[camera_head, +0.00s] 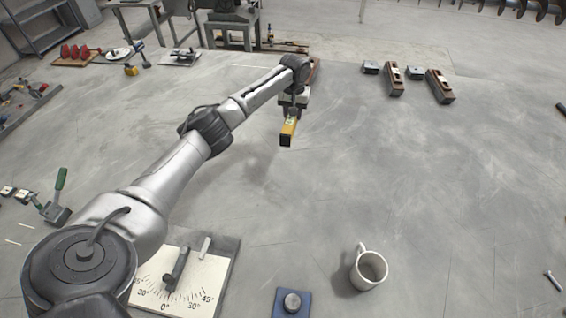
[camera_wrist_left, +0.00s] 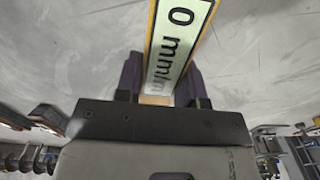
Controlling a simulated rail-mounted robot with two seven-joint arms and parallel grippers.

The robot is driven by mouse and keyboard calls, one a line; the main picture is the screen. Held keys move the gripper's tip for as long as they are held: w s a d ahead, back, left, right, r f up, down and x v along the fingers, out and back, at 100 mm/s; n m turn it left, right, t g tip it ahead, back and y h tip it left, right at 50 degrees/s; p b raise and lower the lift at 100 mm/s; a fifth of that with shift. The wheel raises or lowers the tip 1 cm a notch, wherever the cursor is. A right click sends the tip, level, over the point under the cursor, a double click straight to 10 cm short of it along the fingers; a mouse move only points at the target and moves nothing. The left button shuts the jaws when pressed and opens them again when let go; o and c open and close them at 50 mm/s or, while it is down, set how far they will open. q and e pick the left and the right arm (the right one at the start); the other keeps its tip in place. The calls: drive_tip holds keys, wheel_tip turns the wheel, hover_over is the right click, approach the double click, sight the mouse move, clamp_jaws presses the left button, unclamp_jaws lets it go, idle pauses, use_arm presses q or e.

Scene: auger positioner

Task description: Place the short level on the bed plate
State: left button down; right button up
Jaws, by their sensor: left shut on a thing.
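The short level (camera_head: 288,132) is a small yellow bar with a dark end, held up above the grey floor surface in the head view. My left gripper (camera_head: 292,112) is shut on it, and the level hangs out below the fingers. In the left wrist view the level (camera_wrist_left: 180,40) stands between the two dark fingers (camera_wrist_left: 160,88), with a pale label reading "0 mm/m". I cannot tell for certain which thing is the bed plate. My right gripper is not in view.
A white mug (camera_head: 368,268), a blue block with a round knob (camera_head: 292,303) and an angle-scale plate (camera_head: 205,285) lie in front. Two brown wooden blocks (camera_head: 437,86) (camera_head: 396,80) stand at the back right. The middle right of the surface is clear.

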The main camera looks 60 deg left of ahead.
use_arm(q)
wheel_tip(320, 180, down, 2)
drive_tip(key=s+a+f+b, duration=0.1)
drive_tip(key=a+b, duration=0.1)
drive_tip(key=b, duration=0.2)
hover_over(259, 154)
drive_tip(key=shift+n, duration=0.3)
wheel_tip(259, 154, down, 6)
drive_tip(key=shift+s+a+f, duration=0.1)
drive_tip(key=shift+a+f, duration=0.05)
wheel_tip(259, 154, down, 4)
drive_tip(key=shift+f+b, duration=0.1)
drive_tip(key=shift+b, duration=1)
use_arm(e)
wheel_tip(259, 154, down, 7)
use_arm(q)
drive_tip(key=c, duration=1.1)
unclamp_jaws()
drive_tip(key=shift+c, duration=0.2)
drive_tip(key=o, duration=0.4)
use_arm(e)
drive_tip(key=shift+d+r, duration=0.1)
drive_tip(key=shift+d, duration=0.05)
